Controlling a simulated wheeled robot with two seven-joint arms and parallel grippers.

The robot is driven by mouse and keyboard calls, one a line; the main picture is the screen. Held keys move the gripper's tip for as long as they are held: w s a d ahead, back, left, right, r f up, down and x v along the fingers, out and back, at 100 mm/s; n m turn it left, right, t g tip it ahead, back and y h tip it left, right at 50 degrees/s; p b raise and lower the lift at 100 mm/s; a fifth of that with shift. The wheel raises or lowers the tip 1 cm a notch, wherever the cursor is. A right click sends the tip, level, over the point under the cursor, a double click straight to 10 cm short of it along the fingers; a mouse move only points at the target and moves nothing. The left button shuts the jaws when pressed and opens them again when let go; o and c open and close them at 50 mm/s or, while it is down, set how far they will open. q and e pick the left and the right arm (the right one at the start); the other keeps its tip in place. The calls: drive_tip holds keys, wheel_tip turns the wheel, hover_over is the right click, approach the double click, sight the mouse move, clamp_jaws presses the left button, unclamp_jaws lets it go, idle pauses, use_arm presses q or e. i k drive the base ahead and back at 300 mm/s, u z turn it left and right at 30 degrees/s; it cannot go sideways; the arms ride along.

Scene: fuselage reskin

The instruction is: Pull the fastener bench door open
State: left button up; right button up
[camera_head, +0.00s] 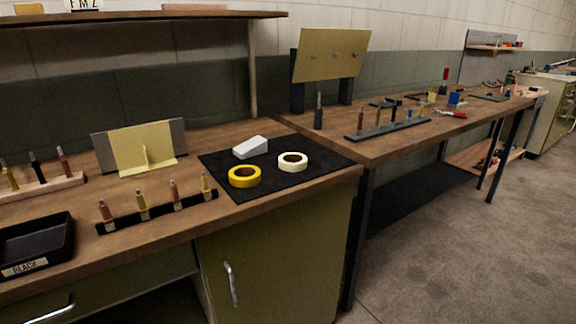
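The fastener bench (190,218) has a brown wooden top and stands at the left and middle of the head view. Under its right end is an olive-green door (285,255) that looks shut. A light metal bar handle (231,284) stands upright near the left side of the door. The bottom of the door is cut off by the picture's edge. A second handle (52,308) lies level on a drawer front at the lower left. Neither of my grippers shows in this view.
On the bench are a black tray (63,240), a rack of pins (160,211), a black mat (325,165) with yellow tape (245,176) and pale tape (293,161). Another bench (400,146) adjoins at the right. The concrete floor (460,260) at the right is clear.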

sight(283, 265)
drive_tip(key=k, duration=0.5)
drive_tip(key=u, duration=1.4)
drive_tip(key=i, duration=0.8)
drive_tip(key=z, duration=1.05)
